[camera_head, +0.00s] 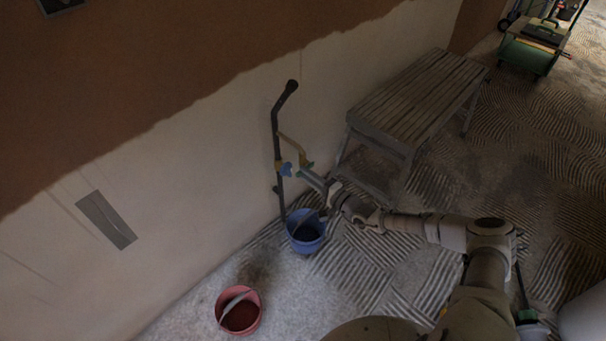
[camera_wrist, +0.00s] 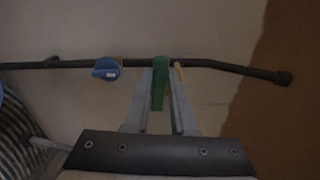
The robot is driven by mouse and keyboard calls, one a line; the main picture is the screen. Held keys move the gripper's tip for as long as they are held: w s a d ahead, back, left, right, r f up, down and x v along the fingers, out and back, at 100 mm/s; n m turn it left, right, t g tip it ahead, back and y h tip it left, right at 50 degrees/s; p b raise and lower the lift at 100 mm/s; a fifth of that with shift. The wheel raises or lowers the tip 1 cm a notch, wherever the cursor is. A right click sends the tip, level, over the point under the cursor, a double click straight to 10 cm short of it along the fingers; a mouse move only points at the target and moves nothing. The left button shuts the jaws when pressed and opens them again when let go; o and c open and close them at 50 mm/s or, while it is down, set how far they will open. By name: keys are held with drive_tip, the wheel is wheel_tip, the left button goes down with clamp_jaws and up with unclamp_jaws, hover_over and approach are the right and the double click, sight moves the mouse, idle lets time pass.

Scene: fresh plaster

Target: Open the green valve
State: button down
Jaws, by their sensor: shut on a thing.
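The green valve (camera_wrist: 158,82) shows in the wrist view as a narrow green handle on the dark pipe. It also shows small in the head view (camera_head: 307,166), close to the wall. My gripper (camera_wrist: 160,76) is shut on the green handle, with one grey finger on each side of it. In the head view, my gripper (camera_head: 308,173) reaches in from the right; the contact there is too small to make out. A blue valve (camera_wrist: 107,69) sits on the same pipe, left of the gripper, and shows in the head view (camera_head: 286,169).
The dark pipe (camera_head: 275,130) runs up the wall. A blue bucket (camera_head: 306,243) stands below my gripper and a red bucket (camera_head: 250,318) nearer the front. A wooden bench (camera_head: 415,95) stands to the right; a green cart (camera_head: 527,55) is at the far right.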

drive_tip(key=m, duration=0.2)
drive_tip(key=r+m, duration=0.1)
drive_tip(key=m, duration=0.1)
drive_tip(key=w+r+m+p, duration=0.1)
drive_tip(key=m, duration=0.2)
drive_tip(key=shift+d+r, duration=0.2)
drive_tip(key=shift+d, duration=0.2)
drive_tip(key=shift+w+d+r+m+b, duration=0.25)
drive_tip(key=shift+w+d+m+b, duration=0.1)
drive_tip(key=shift+m, duration=1)
drive_tip(key=shift+w+d+r+m+b, duration=0.2)
drive_tip(key=shift+w+m+b, duration=0.1)
drive_tip(key=shift+m, duration=1)
drive_tip(key=shift+w+d+r+m+b, duration=0.25)
drive_tip(key=shift+w+d+m+b, duration=0.1)
drive_tip(key=shift+m, duration=1)
